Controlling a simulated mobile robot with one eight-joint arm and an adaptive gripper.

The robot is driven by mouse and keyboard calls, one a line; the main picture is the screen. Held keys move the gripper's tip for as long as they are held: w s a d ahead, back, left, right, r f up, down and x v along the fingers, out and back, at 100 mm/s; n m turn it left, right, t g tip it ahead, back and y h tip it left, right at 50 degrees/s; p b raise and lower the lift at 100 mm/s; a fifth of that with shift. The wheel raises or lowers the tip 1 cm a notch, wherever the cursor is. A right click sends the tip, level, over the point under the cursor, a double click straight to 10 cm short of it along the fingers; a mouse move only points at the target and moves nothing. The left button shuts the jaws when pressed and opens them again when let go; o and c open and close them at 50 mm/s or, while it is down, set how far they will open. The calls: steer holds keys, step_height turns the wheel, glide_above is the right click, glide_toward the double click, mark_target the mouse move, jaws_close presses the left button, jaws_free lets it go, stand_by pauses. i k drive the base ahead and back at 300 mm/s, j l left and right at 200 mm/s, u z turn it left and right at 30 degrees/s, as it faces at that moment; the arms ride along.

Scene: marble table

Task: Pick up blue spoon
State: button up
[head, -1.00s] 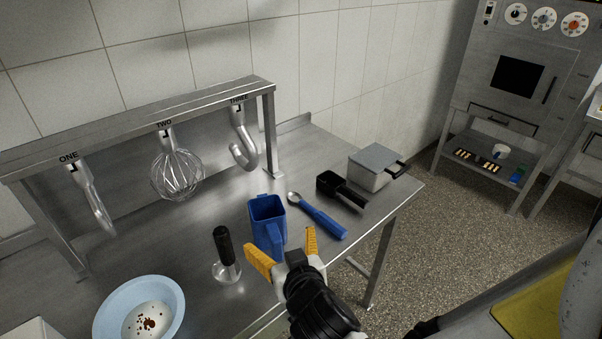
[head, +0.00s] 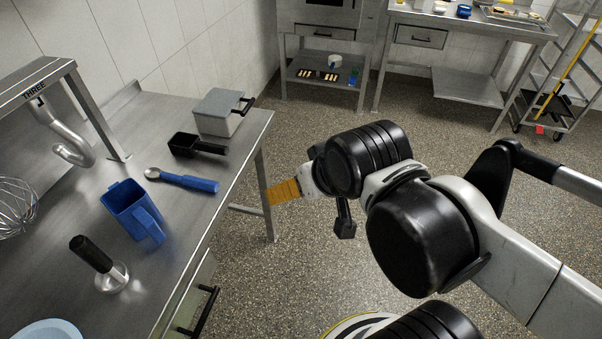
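The blue spoon (head: 189,182) lies on the steel table (head: 215,205) near its right edge. Its metal bowl points left and its blue handle points right. My gripper (head: 272,193) is off the table's right edge, to the right of the spoon and apart from it. Its yellow fingers are seen side-on and overlap, so I cannot tell how far apart they are. Nothing shows held at its tip.
A blue jug (head: 133,212) stands left of the spoon, and a black-handled tool (head: 92,254) stands in front. A black scoop (head: 196,146) and a lidded metal box (head: 222,112) are behind. A hook (head: 66,140) hangs from the rack. Floor right of the table is open.

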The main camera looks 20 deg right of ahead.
mark_target(153, 172)
steer(key=u, duration=2.15)
steer(key=z, duration=1.45)
steer(key=i+l+u, duration=0.2)
steer(key=l+u, duration=0.3)
steer(key=i+l+u, duration=0.15)
steer(key=l+u, duration=0.85)
